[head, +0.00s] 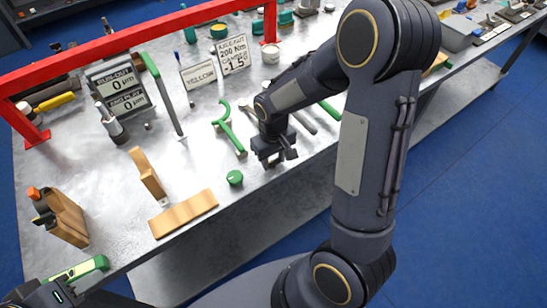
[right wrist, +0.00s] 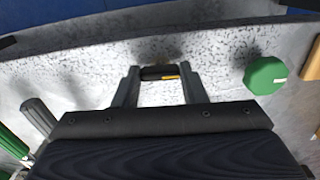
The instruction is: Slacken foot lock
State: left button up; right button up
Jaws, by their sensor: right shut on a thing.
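My right gripper (head: 277,158) is low over the bench near its front edge. In the right wrist view its two fingers (right wrist: 160,78) are closed on a small dark piece (right wrist: 158,72) with a yellow mark. The bench surface shows just behind this piece. A green faceted knob (head: 235,178) stands to the left of the right gripper in the head view; it also shows in the right wrist view (right wrist: 265,75), apart from the fingers. I cannot tell which part is the foot lock. My left arm's dark end shows at the bottom left corner; its fingertips cannot be made out.
Wooden blocks (head: 184,213) lie left of the knob, near the front edge. A green hooked tool (head: 230,135) lies behind it. A green and pale tool (head: 80,270) is by the left arm. A red frame (head: 120,40) and upright signs stand farther back.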

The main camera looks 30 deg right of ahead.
jog(key=n+b, duration=0.1)
jog(key=n, duration=1)
jog(key=shift+n, duration=2.2)
jog(key=o, duration=1)
